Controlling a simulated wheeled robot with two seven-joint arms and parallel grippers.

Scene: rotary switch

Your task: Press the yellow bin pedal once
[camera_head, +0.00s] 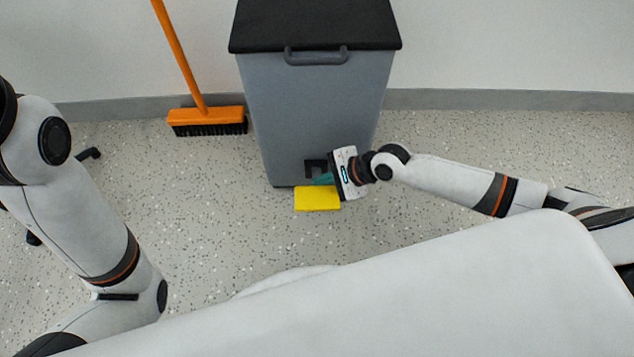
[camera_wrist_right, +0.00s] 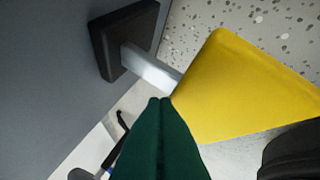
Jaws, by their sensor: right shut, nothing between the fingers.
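The yellow pedal (camera_head: 317,198) sticks out at the foot of the grey bin (camera_head: 312,110), low over the floor. In the right wrist view the pedal (camera_wrist_right: 243,88) fills the right side, joined by a light metal bar (camera_wrist_right: 152,68) to a dark square mount (camera_wrist_right: 122,38) on the bin wall. My right gripper (camera_head: 322,180) is at the pedal's back edge, close to the bin's front. Its green fingers (camera_wrist_right: 160,102) are shut with nothing between them, their tips beside the bar and pedal edge. I cannot tell whether they touch. My left gripper is not in view; only the left arm shows.
The bin has a black lid (camera_head: 315,25), which looks closed, with a front handle (camera_head: 316,56). An orange broom (camera_head: 206,115) leans at the wall left of the bin. The speckled floor (camera_head: 210,210) in front is clear.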

